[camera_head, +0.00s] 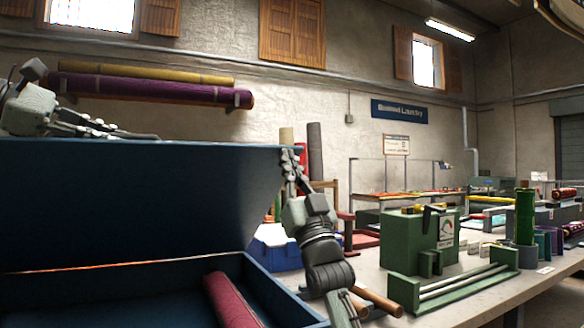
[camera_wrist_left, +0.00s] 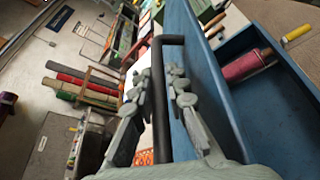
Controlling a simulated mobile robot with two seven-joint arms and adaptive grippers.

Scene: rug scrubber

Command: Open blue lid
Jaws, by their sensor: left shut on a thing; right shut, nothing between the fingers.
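The blue lid (camera_head: 140,195) stands raised and steep above the open blue box (camera_head: 100,310), turned up at its back edge. My left gripper (camera_head: 105,130) is at the lid's top edge, at the left. In the left wrist view, its fingers (camera_wrist_left: 160,85) lie on both sides of the lid's black bar handle (camera_wrist_left: 158,100) and are shut on it. My right gripper (camera_head: 292,160) is shut and empty at the lid's upper right corner; I cannot tell whether it touches the lid. The lid hides the handle in the head view.
A red roll (camera_head: 232,302) lies in the box; it also shows in the left wrist view (camera_wrist_left: 245,65). A green machine (camera_head: 420,238) and a green rack (camera_head: 455,285) stand on the workbench at right. A blue and white container (camera_head: 275,248) is behind my right arm.

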